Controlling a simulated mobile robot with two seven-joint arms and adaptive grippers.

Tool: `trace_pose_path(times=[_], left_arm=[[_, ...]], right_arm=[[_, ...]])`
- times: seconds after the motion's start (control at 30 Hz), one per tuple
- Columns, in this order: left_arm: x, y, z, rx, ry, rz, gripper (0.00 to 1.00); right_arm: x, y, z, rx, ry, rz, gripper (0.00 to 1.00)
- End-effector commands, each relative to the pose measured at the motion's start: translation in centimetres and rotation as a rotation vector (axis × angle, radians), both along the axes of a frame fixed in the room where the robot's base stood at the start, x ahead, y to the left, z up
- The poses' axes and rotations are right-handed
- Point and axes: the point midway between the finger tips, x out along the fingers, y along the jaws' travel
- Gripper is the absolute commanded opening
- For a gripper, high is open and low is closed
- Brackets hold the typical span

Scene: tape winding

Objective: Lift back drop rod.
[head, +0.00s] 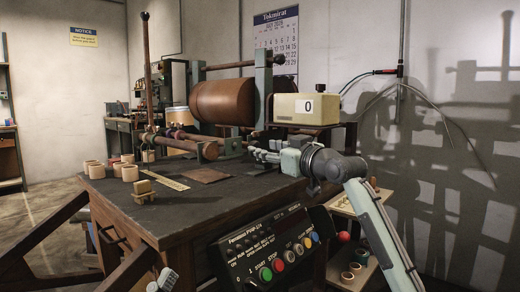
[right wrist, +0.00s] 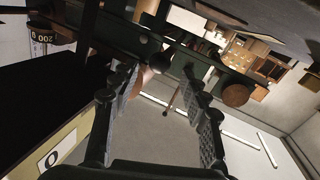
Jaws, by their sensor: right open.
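Rods show on the winding machine in the head view, but I cannot tell for sure which is the back drop rod. A thin brown horizontal rod (head: 228,66) runs behind and above the large brown roll (head: 223,102). A thick brown rod (head: 180,144) lies lower at the front left. My right gripper (head: 264,152) is open, pointing left below the counter box, near the machine's right side. In the right wrist view its spread fingers (right wrist: 160,92) have a small thin brown rod-like piece (right wrist: 172,98) visible beyond the gap.
The cream counter box (head: 306,108) reading 0 sits just above my right gripper. A control panel (head: 268,248) with coloured buttons fronts the bench. Several small tan rolls (head: 129,172) stand at the bench's left. A tall upright lever (head: 147,70) rises at the left.

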Motion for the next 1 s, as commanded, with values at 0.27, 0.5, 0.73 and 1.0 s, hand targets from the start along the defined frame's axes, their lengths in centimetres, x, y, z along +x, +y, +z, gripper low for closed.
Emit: trace_pose_path(times=[0.27,0.5,0.73,1.0], left_arm=[[-0.2,0.2,0.3,-0.009,-0.028,0.003,0.00],[-0.2,0.2,0.4,-0.010,-0.030,0.003,0.00],[-0.2,0.2,0.4,-0.010,-0.030,0.003,0.00],[-0.2,0.2,0.3,-0.010,-0.030,0.003,0.00]], right_arm=[[2.6,1.6,0.0,0.001,-0.001,-0.001,0.46],[2.9,1.7,0.0,0.001,-0.001,-0.001,0.46],[2.8,1.7,0.0,0.000,0.000,-0.001,0.25],[2.8,1.7,0.0,0.000,0.000,-0.001,0.00]])
